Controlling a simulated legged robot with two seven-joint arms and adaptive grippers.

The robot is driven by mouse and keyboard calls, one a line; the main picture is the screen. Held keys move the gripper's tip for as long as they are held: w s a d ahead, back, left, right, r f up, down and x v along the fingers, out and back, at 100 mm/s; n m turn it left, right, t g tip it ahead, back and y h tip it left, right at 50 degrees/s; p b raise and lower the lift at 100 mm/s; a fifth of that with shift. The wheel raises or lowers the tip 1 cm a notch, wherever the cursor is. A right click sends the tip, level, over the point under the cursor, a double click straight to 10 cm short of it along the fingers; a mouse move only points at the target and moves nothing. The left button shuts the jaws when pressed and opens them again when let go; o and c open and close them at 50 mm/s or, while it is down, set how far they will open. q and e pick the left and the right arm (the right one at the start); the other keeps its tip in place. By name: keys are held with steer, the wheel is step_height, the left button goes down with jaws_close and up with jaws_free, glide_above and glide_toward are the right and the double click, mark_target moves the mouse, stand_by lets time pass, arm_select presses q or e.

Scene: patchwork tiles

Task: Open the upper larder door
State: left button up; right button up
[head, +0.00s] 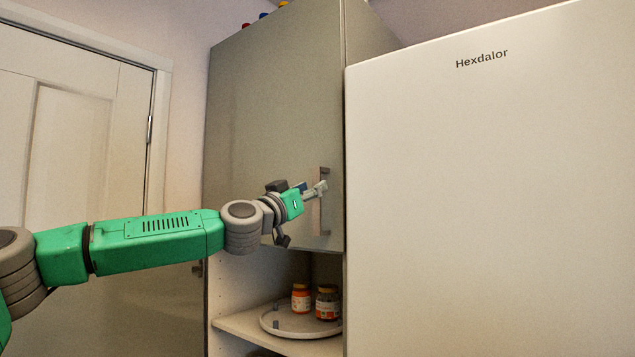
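The upper larder door (265,110) is a grey-green panel on the tall cabinet in the middle of the head view. It looks shut. Its vertical bar handle (325,215) is near the door's lower right edge. My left gripper (321,188) is at the handle, its fingertips overlapping it in the picture. I cannot tell whether the fingers are around the handle or only in front of it, nor how far apart they are. My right gripper is not in view.
Below the door is an open compartment with a shelf (240,325) holding a round tray (275,326) and two jars, one orange (301,298), one dark (327,303). A large white Hexdalor appliance (490,200) stands close on the right. A white door (70,150) is at left.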

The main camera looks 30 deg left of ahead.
arm_select(q)
steer(key=shift+x, duration=1.4)
steer(key=shift+a, duration=0.1)
jaws_close()
